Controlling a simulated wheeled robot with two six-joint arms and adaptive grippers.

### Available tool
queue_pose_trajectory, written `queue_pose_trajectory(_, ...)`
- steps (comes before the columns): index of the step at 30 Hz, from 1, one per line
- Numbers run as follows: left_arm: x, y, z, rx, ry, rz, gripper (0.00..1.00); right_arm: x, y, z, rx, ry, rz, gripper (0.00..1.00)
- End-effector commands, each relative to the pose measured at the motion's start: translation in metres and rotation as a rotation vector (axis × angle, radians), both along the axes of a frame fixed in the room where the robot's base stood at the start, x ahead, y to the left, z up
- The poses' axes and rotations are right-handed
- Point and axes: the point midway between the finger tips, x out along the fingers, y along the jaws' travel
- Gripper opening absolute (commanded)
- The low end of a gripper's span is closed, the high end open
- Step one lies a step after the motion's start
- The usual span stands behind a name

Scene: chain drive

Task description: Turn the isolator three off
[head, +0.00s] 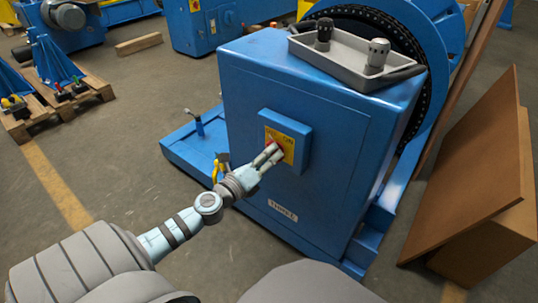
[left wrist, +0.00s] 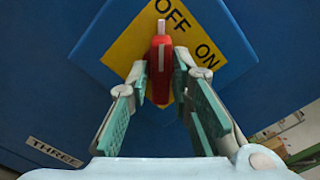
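The isolator is a red rotary handle (left wrist: 161,68) on a yellow plate (left wrist: 128,52), on a blue box on the front of a blue cabinet (head: 300,85). The plate reads OFF and ON. The handle's white-marked end lies beside the OFF lettering in the left wrist view. A label reading THREE (left wrist: 55,151) is on the cabinet. My left gripper (head: 275,150) is at the handle, one fingertip on each side, apparently closed on it; it also shows in the left wrist view (left wrist: 162,75). The fingers partly hide the plate. My right gripper is not in view.
A grey tray (head: 318,52) with two dark-and-grey knobbed parts sits on the cabinet top. A large chain wheel (head: 440,60) stands behind. Brown boards (head: 480,165) lean at the right. Pallets (head: 60,105) stand at the left. The floor left of the cabinet is mostly clear.

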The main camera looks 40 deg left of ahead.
Motion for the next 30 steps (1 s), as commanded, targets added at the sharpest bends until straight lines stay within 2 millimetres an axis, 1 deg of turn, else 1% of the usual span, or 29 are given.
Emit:
queue_pose_trajectory(1,0.000,0.000,0.000,0.000,0.000,0.000,0.33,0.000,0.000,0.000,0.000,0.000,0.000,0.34)
queue_pose_trajectory(2,0.000,0.000,0.000,0.001,0.000,0.000,0.35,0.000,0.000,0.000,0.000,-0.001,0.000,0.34)
queue_pose_trajectory(10,0.000,0.000,0.001,0.002,-0.001,0.000,0.35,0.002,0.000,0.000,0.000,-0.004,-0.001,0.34)
queue_pose_trajectory(13,-0.007,0.000,0.000,0.005,0.002,0.001,0.35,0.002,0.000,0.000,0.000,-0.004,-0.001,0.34)
queue_pose_trajectory(14,-0.012,0.000,-0.001,0.006,0.003,0.000,0.35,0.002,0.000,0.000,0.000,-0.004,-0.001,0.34)
queue_pose_trajectory(17,-0.033,-0.001,-0.001,0.007,0.004,-0.002,0.35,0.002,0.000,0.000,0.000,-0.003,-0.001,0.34)
queue_pose_trajectory(21,-0.074,-0.002,-0.001,0.008,0.005,-0.005,0.35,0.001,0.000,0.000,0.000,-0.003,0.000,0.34)
queue_pose_trajectory(24,-0.099,-0.003,-0.001,0.005,0.004,-0.004,0.35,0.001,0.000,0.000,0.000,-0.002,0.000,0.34)
queue_pose_trajectory(27,-0.114,-0.003,0.000,0.004,0.002,-0.001,0.35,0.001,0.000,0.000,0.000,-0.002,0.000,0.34)
queue_pose_trajectory(30,-0.120,-0.003,0.001,0.002,-0.001,-0.001,0.35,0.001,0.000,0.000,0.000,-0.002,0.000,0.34)
